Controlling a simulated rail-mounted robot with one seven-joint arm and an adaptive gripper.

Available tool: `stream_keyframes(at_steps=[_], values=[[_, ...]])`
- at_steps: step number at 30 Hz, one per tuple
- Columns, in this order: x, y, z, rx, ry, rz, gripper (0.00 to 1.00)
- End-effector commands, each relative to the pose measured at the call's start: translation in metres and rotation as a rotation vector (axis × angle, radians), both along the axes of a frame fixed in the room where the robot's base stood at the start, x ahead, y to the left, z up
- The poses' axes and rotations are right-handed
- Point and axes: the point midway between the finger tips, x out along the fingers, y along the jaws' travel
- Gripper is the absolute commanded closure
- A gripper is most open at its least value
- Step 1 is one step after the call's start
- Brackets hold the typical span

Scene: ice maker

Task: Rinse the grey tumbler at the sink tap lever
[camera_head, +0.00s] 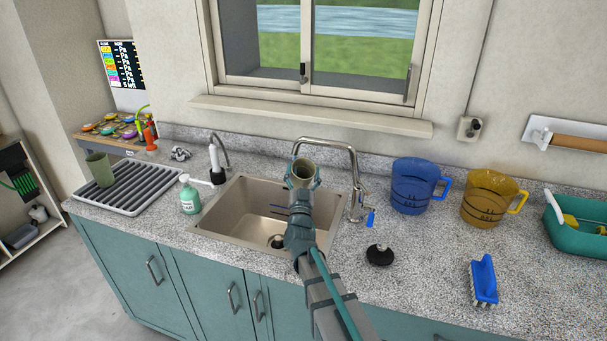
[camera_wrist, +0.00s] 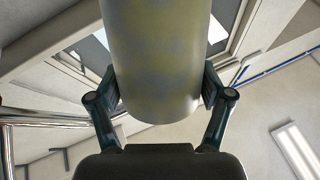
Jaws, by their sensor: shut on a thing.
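My gripper (camera_head: 303,183) is shut on a grey tumbler (camera_head: 303,168) with an olive tint. It holds the tumbler above the sink basin (camera_head: 245,215), near the end of the curved tap (camera_head: 340,144). In the wrist view the gripper's two fingers (camera_wrist: 160,88) clasp the sides of the tumbler (camera_wrist: 155,50). The tap's blue lever (camera_head: 370,217) is at the base on the right of the sink. I see no water running. My arm hides part of the basin.
A green-grey cup (camera_head: 99,169) stands on the drying rack (camera_head: 135,191) at left. A soap bottle (camera_head: 189,196) is left of the sink. A black stopper (camera_head: 380,256), blue jug (camera_head: 413,188), amber jug (camera_head: 487,200) and blue brush (camera_head: 484,280) stand right. The front right counter has free room.

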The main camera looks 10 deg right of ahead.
Motion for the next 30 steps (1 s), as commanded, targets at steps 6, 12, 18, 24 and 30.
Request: stream_keyframes(at_steps=[6,12,18,24,30], values=[[0.000,0.000,0.000,0.000,-0.001,0.000,0.67],[0.000,-0.001,0.000,0.000,-0.001,0.000,0.67],[0.001,-0.005,-0.001,0.000,-0.001,-0.001,0.67],[0.001,-0.011,-0.001,0.001,-0.002,-0.001,0.67],[0.002,-0.012,0.000,0.001,-0.001,0.000,0.67]])
